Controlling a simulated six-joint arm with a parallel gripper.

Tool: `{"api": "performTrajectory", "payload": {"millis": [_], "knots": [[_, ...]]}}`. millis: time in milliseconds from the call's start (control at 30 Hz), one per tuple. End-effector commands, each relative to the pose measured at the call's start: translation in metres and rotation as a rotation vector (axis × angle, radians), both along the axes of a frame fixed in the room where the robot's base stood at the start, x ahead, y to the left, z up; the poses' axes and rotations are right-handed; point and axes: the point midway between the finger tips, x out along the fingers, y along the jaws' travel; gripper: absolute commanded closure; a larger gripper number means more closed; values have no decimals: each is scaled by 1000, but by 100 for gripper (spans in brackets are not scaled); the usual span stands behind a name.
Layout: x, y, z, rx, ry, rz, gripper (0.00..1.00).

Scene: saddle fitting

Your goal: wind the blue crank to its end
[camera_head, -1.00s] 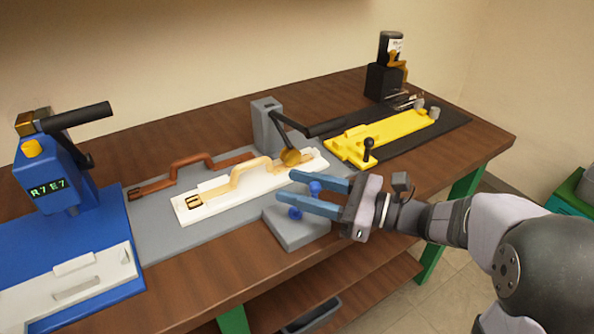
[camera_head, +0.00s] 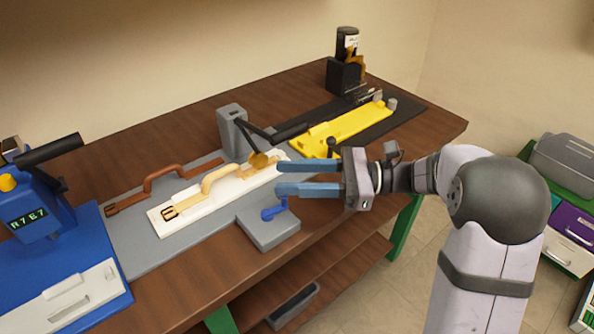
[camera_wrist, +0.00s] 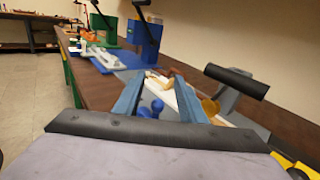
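The blue crank (camera_head: 274,209) sits on a grey block at the front edge of the grey station plate (camera_head: 262,235). In the wrist view the crank (camera_wrist: 151,108) shows between and beyond my fingers. My gripper (camera_head: 279,178) is open, with its two blue fingers apart and pointing left, just above and behind the crank in the head view. My gripper also shows in the wrist view (camera_wrist: 152,90).
A white fixture (camera_head: 160,228) with a tan handle lies behind the crank, beside a grey lever press (camera_head: 232,130). A yellow fixture (camera_head: 345,128) is at the right. A blue press (camera_head: 40,215) stands at the left. Clear wood shows along the front edge.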

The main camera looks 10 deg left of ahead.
Motion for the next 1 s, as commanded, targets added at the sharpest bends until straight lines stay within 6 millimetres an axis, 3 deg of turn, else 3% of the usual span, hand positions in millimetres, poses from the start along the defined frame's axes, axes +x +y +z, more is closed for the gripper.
{"api": "performTrajectory", "payload": {"millis": [33,300,1000], "knots": [[1,2,9,-1,0,20,63],[4,10,22,-3,-4,119,63],[-2,28,46,-4,-5,379,63]]}}
